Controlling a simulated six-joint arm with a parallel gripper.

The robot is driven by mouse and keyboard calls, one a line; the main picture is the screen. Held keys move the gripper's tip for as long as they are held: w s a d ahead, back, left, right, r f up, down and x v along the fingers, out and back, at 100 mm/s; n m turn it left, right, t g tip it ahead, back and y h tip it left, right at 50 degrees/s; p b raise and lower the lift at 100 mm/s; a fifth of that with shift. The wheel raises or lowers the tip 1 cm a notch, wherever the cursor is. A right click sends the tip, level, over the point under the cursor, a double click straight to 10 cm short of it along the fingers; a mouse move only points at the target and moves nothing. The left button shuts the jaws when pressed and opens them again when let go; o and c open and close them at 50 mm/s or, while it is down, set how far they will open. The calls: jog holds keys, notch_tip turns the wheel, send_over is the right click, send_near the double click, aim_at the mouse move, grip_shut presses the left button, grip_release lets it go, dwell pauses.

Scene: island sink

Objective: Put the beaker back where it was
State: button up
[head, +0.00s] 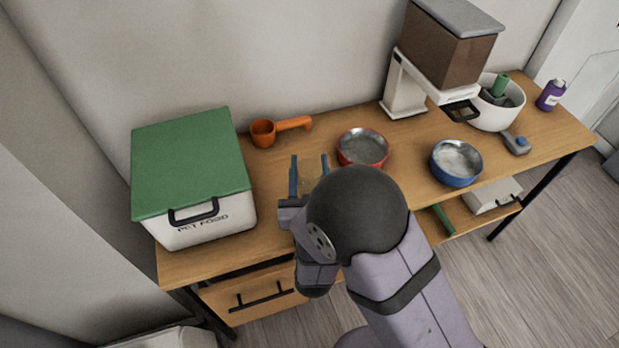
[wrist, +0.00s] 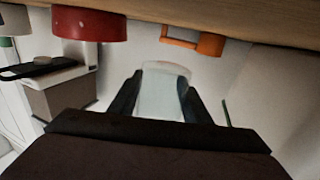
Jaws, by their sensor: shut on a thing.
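My gripper (head: 309,172) is over the wooden table, between the pet food bin and the red bowl. It is shut on a clear, see-through beaker (wrist: 160,100), which shows between the two fingers in the wrist view. In the head view the beaker (head: 309,185) is faint between the blue fingers, and my arm hides its lower part. I cannot tell whether the beaker touches the tabletop.
A white pet food bin (head: 190,180) with a green lid stands left. An orange scoop (head: 264,133) lies behind my gripper. A red bowl (head: 362,148), a blue bowl (head: 456,165), a tall dispenser (head: 448,55) and a white pot (head: 496,112) stand right.

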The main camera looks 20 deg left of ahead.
jog(key=shift+f, duration=2.1)
jog(key=shift+f+b, duration=0.1)
jog(key=shift+b, duration=0.2)
jog(key=o, duration=1.1)
jog(key=shift+c, duration=0.2)
jog(key=shift+r, duration=0.25)
jog(key=v, duration=0.6)
jog(key=shift+s+d+f+b, duration=0.1)
jog(key=shift+s+f+b, duration=0.15)
jog(key=shift+b, duration=0.15)
jog(key=shift+s+d+r, duration=0.1)
jog(key=shift+s+d, duration=0.2)
jog(key=shift+s, duration=0.15)
